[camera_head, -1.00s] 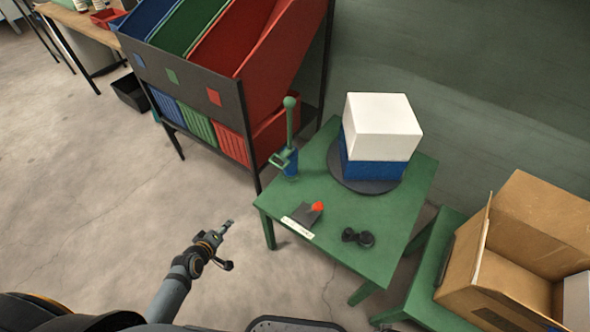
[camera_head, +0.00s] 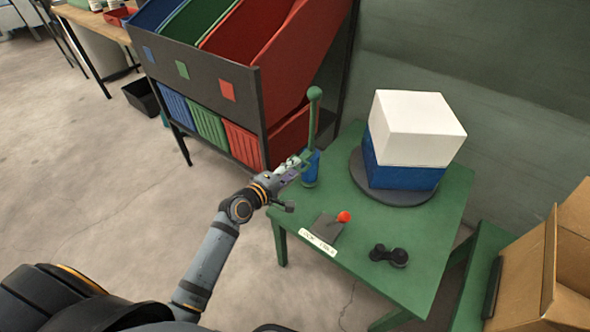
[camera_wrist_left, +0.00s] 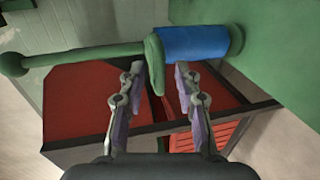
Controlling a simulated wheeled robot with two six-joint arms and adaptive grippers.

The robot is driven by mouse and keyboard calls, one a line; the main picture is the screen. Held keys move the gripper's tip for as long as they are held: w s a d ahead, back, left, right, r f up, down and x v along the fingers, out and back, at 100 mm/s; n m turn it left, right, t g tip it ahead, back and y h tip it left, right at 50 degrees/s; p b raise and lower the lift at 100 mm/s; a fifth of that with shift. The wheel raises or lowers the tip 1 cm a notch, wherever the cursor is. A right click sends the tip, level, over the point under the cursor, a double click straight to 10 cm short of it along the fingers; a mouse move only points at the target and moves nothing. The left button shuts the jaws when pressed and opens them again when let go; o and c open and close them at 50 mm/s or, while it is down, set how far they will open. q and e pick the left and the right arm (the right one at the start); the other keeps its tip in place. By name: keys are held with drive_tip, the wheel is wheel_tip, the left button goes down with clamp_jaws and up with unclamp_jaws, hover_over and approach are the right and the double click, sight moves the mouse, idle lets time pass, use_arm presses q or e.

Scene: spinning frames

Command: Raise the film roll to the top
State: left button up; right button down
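The film roll (camera_head: 312,168) is a blue cylinder at the foot of an upright green post (camera_head: 314,110) with a ball top, on the left corner of the green table. A green bracket (camera_head: 305,158) sits by the roll's upper end. In the left wrist view the film roll (camera_wrist_left: 195,44) lies sideways, with the green bracket (camera_wrist_left: 154,62) at its end. My left gripper (camera_head: 296,165) is beside the bracket. In the wrist view its two fingers (camera_wrist_left: 157,82) are apart, and the bracket's end reaches toward the gap between them. I cannot tell whether they touch it. My right gripper is not in view.
A white and blue box stack (camera_head: 412,145) stands on a dark round turntable (camera_head: 395,198). A red-knobbed lever (camera_head: 343,217) and a black object (camera_head: 388,255) lie nearer the table's front. A bin rack (camera_head: 200,75) stands behind left, a cardboard box (camera_head: 565,260) at right.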

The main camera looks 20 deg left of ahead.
use_arm(q)
drive_tip(key=shift+x, duration=0.9)
drive_tip(key=c, duration=0.6)
drive_tip(key=shift+f, duration=0.1)
clamp_jaws()
drive_tip(key=shift+f, duration=0.1)
